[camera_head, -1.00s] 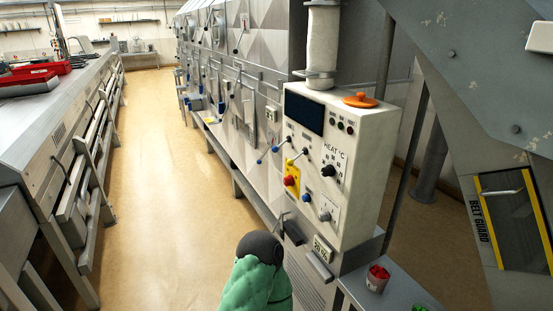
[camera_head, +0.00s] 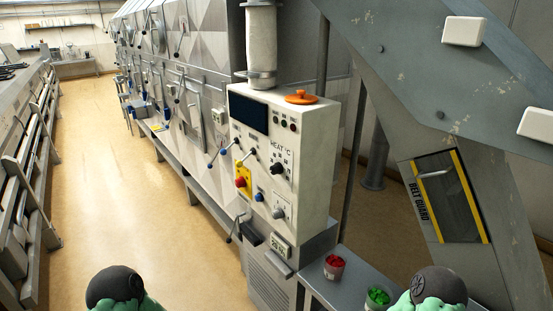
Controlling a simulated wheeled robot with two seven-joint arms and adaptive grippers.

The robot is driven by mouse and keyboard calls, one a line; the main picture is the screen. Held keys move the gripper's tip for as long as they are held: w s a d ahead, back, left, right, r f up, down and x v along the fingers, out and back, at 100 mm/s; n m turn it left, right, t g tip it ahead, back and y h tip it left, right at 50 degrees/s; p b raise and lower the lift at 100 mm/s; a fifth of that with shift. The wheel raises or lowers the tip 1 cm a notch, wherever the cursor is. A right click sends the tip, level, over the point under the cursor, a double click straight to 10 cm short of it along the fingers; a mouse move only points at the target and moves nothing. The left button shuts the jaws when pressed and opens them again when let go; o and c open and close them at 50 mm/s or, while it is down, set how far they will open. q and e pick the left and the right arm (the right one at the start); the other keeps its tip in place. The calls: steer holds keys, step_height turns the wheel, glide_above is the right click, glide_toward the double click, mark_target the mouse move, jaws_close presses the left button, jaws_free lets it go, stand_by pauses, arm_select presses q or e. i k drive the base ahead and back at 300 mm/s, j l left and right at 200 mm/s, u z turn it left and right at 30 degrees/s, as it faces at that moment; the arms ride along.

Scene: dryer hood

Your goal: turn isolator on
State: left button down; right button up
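The white control panel (camera_head: 297,148) stands right of the picture's middle. On its lower left is a yellow plate with a red knob (camera_head: 240,182), which looks like the isolator. Its on or off position is too small to tell. Black and green parts of my arms show at the bottom left and bottom right, well below and apart from the panel. Neither gripper is in the picture, so their fingers are hidden from view.
The panel also has a dark screen (camera_head: 248,114), a black heat dial (camera_head: 277,168), levers and an orange cap (camera_head: 300,97). A red-filled cup (camera_head: 334,268) and a green-filled cup (camera_head: 378,297) stand on a low shelf. The aisle floor (camera_head: 100,190) at left is clear.

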mark_target(240, 182)
steer(key=i+j, duration=0.2)
steer(key=i+j+z, duration=0.15)
steer(key=j, duration=0.25)
steer(key=i+j, duration=0.25)
steer(key=j+z, duration=0.05)
steer(key=j, duration=0.05)
